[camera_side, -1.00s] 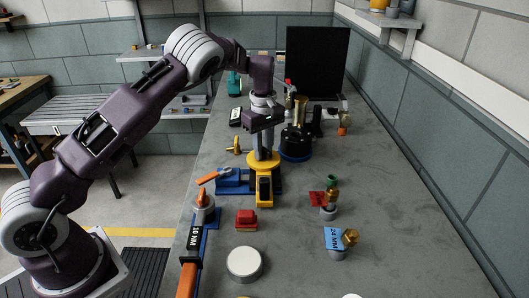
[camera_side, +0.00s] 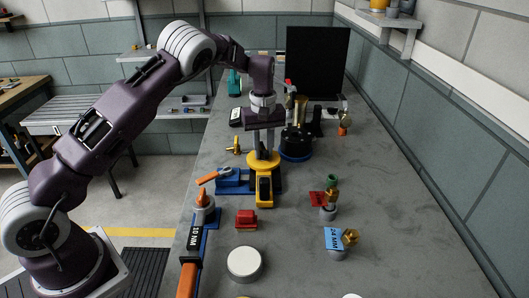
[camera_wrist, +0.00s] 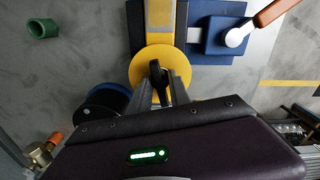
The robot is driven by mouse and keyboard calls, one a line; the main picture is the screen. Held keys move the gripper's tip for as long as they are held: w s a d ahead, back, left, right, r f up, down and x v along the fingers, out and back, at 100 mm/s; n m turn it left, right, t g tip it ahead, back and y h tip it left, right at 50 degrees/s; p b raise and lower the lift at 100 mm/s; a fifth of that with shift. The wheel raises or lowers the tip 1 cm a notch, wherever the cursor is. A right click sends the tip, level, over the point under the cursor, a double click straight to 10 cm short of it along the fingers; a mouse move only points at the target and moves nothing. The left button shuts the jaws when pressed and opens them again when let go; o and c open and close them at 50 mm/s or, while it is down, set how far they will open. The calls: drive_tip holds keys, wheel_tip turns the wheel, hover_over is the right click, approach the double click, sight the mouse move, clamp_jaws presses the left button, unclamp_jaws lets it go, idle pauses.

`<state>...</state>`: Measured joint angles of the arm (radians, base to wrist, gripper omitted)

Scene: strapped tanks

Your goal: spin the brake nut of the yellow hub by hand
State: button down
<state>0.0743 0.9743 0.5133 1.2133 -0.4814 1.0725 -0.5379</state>
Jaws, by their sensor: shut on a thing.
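The yellow hub (camera_side: 263,160) stands on a dark base on the bench, with a yellow block-like arm toward the near side. In the wrist view it is a yellow disc (camera_wrist: 140,58). My gripper (camera_side: 263,153) points straight down over the hub. In the wrist view, a dark piece that looks like the brake nut (camera_wrist: 156,74) stands at the hub's middle, between my two fingers (camera_wrist: 160,92). My fingers are shut on it. In the side view the fingers hide the nut.
A blue block (camera_side: 233,182) with an orange-handled lever sits left of the hub. A round black and blue unit (camera_side: 296,145) stands close behind right. A red block (camera_side: 246,218) and a white round disc (camera_side: 244,263) lie nearer. The bench at right is partly clear.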

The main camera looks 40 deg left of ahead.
drive_tip(key=shift+m, duration=0.3)
drive_tip(key=m, duration=0.4)
drive_tip(key=shift+m, duration=0.3)
drive_tip(key=m, duration=0.4)
drive_tip(key=shift+m, duration=0.4)
drive_tip(key=m, duration=0.4)
drive_tip(key=shift+m, duration=0.4)
drive_tip(key=m, duration=0.4)
drive_tip(key=shift+m, duration=0.4)
drive_tip(key=c, duration=1.4)
unclamp_jaws()
drive_tip(key=shift+m, duration=0.3)
